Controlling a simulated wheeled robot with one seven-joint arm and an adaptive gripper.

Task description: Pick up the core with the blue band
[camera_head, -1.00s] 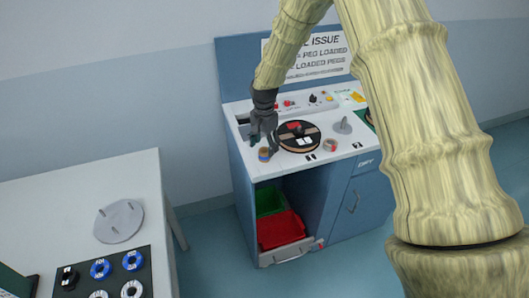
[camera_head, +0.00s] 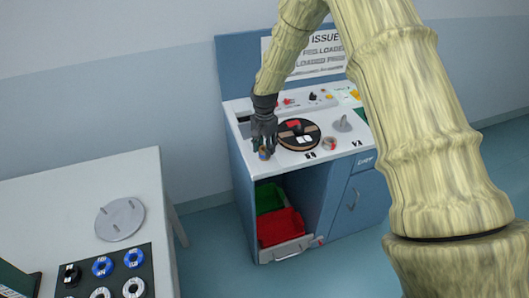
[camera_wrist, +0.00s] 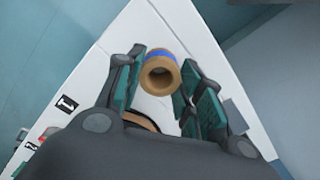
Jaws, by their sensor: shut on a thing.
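The core with the blue band (camera_head: 264,154) is a short tan tube near the front left corner of the blue cabinet's white top. In the wrist view the core (camera_wrist: 160,76) shows its open end and a blue stripe along its upper side. My gripper (camera_head: 264,147) is shut on the core, with one dark finger on each side of it. The wrist view shows my gripper (camera_wrist: 159,66) with green pads flanking the core. I cannot tell whether the core still touches the top.
A dark round reel (camera_head: 297,145) lies right of my gripper. Another core with a red band (camera_head: 330,143) and a grey peg plate (camera_head: 342,125) stand farther right. An open drawer holds a red bin (camera_head: 283,228). A white table (camera_head: 60,195) stands at left.

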